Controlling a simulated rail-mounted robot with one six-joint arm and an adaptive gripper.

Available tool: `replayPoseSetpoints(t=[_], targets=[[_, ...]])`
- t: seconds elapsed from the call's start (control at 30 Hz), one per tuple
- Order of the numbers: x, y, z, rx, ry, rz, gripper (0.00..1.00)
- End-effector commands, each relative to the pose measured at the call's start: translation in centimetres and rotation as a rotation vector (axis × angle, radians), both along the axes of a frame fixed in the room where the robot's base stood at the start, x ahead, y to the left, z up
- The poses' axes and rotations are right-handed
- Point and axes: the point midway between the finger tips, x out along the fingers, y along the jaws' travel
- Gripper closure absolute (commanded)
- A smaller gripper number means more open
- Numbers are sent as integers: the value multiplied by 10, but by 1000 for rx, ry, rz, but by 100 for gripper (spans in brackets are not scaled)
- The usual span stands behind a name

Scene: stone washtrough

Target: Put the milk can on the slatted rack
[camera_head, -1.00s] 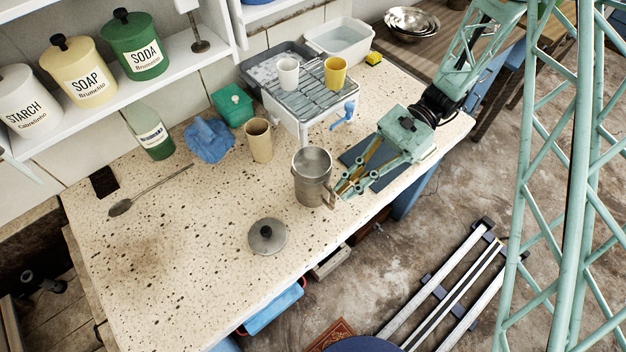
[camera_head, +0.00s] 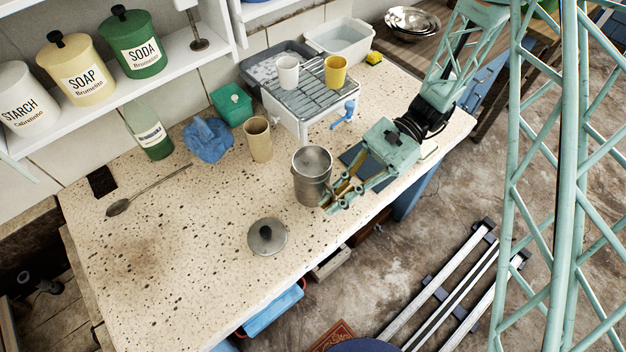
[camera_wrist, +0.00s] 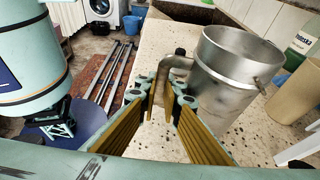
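The milk can (camera_head: 312,180) is a grey metal can standing upright and open-topped on the speckled stone counter. In the wrist view the milk can (camera_wrist: 228,85) is at the upper right, with its curved side handle (camera_wrist: 172,66) toward my fingers. My gripper (camera_head: 328,202) is low over the counter, at the can's right side. The wrist view shows my gripper (camera_wrist: 165,92) with its fingers apart, the handle at or between the tips; contact cannot be told. The slatted rack (camera_head: 296,101) stands behind the can, bearing a white cup (camera_head: 287,73) and a yellow cup (camera_head: 335,71).
A tan cup (camera_head: 258,139), blue cloth (camera_head: 208,140) and green box (camera_head: 232,104) stand behind the can. A round lid (camera_head: 267,238) lies in front, a long spoon (camera_head: 150,190) at left. A blue tap (camera_head: 344,113) juts from the rack's base. The counter's front left is clear.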

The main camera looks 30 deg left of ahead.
Motion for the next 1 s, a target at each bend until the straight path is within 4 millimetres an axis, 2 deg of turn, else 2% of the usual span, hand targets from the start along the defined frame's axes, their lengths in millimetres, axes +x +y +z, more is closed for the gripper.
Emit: replayPoseSetpoints(t=[0.5,0.6,1.0], targets=[[0,0,0,0,0,0,93],[0,0,0,0,0,0,100],[0,0,1,0,0,0,100]])
